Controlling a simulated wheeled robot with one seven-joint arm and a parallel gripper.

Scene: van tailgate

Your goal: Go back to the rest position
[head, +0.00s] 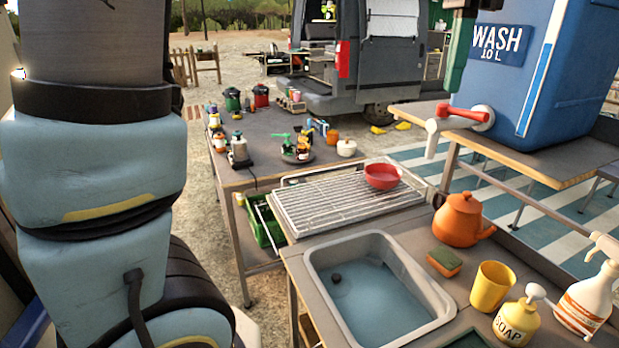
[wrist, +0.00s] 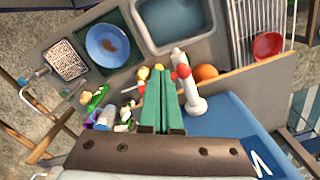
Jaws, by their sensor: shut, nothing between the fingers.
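My gripper (wrist: 162,72) has two green fingers, pressed together with nothing between them. The rest position itself is not marked in either view.
The blue wash container (head: 570,70) and its red-handled tap (head: 470,115) are close to my gripper. Below are a sink (head: 375,285), a drying rack (head: 345,203) with a red bowl (head: 381,177), an orange kettle (head: 462,219) and a soap bottle (head: 518,318).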

